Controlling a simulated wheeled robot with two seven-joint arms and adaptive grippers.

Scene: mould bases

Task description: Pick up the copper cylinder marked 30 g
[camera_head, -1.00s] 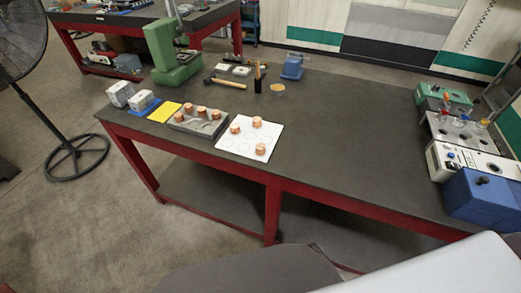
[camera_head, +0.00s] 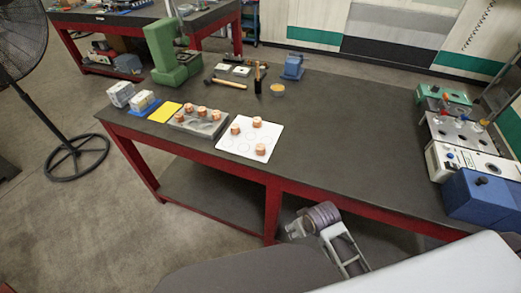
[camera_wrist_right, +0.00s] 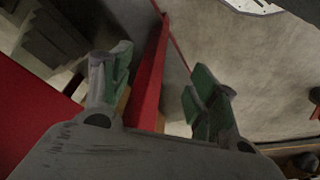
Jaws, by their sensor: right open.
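Several copper cylinders are in the head view. Three stand on the white sheet with circles (camera_head: 229,149): a left one (camera_head: 235,129), a back one (camera_head: 257,122) and a front one (camera_head: 261,149). Others sit in the grey block (camera_head: 188,124), such as this copper cylinder (camera_head: 202,111). Their weight marks are too small to read. My right gripper (camera_head: 356,270) is open and empty, low in front of the table's front edge and well away from the cylinders. Its spread green-padded fingers show in the right wrist view (camera_wrist_right: 160,72), with no cylinder there. My left gripper is not in view.
The red-framed table (camera_head: 340,140) has a front rail beside my right gripper. A yellow card (camera_head: 165,112), a hammer (camera_head: 230,84) and a green press (camera_head: 170,55) lie around the cylinders. Machines and a blue box (camera_head: 485,197) fill the right end. The table's centre right is clear.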

